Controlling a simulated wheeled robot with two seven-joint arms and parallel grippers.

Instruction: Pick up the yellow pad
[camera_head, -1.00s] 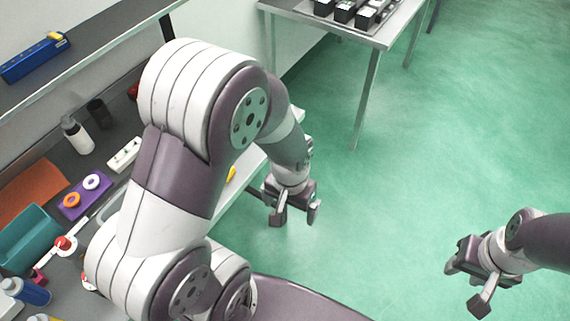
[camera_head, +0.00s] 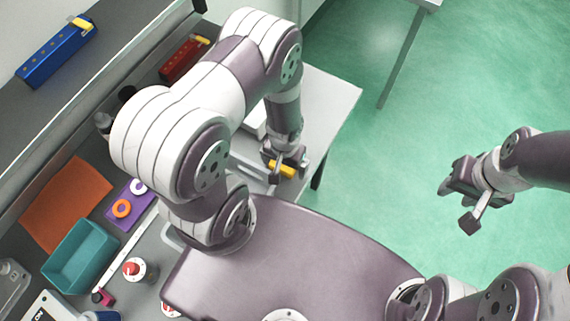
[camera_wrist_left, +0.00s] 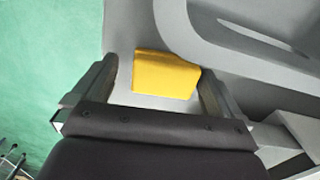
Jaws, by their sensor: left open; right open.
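The yellow pad (camera_head: 282,169) lies on the grey worktop near its front edge. In the left wrist view the yellow pad (camera_wrist_left: 166,74) is a small block between the two fingers. My left gripper (camera_head: 285,166) is right over the pad, and in the left wrist view my left gripper (camera_wrist_left: 160,85) is open with a finger on each side of it. The right finger is close to the pad, and a wider gap shows on the left. Whether a finger touches it I cannot tell. My right gripper (camera_head: 461,208) is open and empty over the green floor.
A grey tray-like rim (camera_wrist_left: 230,45) curves close beside the pad. A teal bin (camera_head: 80,256), an orange mat (camera_head: 66,203), a purple block with rings (camera_head: 129,204) and a red button (camera_head: 131,268) are on the bench at left. Green floor is free at right.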

